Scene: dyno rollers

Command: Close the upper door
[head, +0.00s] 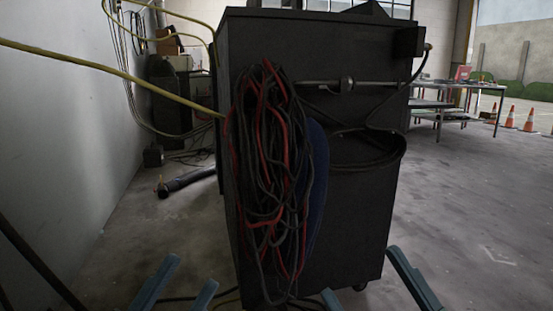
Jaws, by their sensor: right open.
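A tall dark cabinet on wheels (355,220) stands in the middle of the head view. I cannot make out an upper door on the side facing me. A bundle of red and black cables (268,170) hangs down this side. My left gripper (191,271) is at the bottom edge, left of the cabinet's base, with its two fingers apart and nothing seen between them. My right gripper (360,270) is at the bottom edge, in front of the cabinet's lower right part, open and empty. Neither gripper appears to hold the cabinet.
A yellow hose (110,70) runs from the left to the cabinet. A grey wall (60,150) stands at the left. A black tube (185,181) lies on the floor behind. Metal tables (440,104) and orange cones (529,120) stand at the far right. The floor at right is clear.

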